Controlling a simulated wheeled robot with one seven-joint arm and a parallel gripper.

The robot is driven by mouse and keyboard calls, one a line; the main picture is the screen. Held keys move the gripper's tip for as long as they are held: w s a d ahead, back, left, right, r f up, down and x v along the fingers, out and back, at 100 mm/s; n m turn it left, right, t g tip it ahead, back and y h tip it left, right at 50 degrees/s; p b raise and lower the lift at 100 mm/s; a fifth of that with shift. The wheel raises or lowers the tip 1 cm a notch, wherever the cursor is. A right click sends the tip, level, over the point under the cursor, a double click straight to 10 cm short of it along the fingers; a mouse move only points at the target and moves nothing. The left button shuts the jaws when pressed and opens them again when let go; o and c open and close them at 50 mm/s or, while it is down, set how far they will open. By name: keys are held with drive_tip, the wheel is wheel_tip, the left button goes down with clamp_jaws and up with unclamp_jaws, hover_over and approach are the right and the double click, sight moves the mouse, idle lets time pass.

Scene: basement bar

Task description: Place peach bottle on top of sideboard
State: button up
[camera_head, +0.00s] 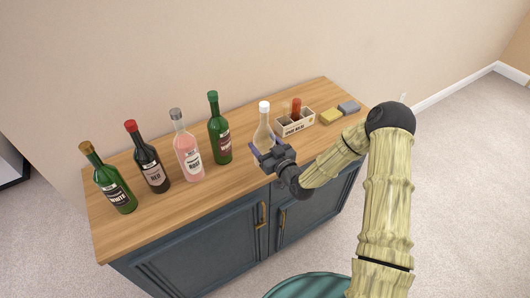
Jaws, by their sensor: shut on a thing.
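The peach bottle (264,133) has a pale peach body and a white cap. It is upright over the wooden top of the sideboard (225,195), between a green bottle and a small crate. My gripper (267,155) is shut on its lower part from the front right. The gripper hides the bottle's base, so I cannot tell if it touches the top. The sideboard has a light wood top and dark blue doors with brass handles.
Left of it stand a green bottle (219,132), a pink bottle (187,150), a dark red-capped bottle (149,163) and another green bottle (113,185). Right are a crate (296,124) holding a red bottle (297,107), a yellow sponge (330,116) and a grey block (349,107).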

drive_tip(key=shift+f+p, duration=0.55)
drive_tip(key=shift+f, duration=1.5)
drive_tip(key=shift+f, duration=0.2)
drive_tip(key=o, duration=1.2)
drive_tip(key=shift+o, duration=0.2)
drive_tip(key=shift+r, duration=0.2)
drive_tip(key=shift+s+d+f, duration=0.1)
drive_tip(key=shift+s+d, duration=0.05)
drive_tip(key=shift+s, duration=0.05)
drive_tip(key=b+v, duration=0.3)
drive_tip(key=v, duration=0.8)
drive_tip(key=shift+s+d+b, duration=0.2)
drive_tip(key=shift+s+b, duration=0.05)
drive_tip(key=shift+b, duration=0.1)
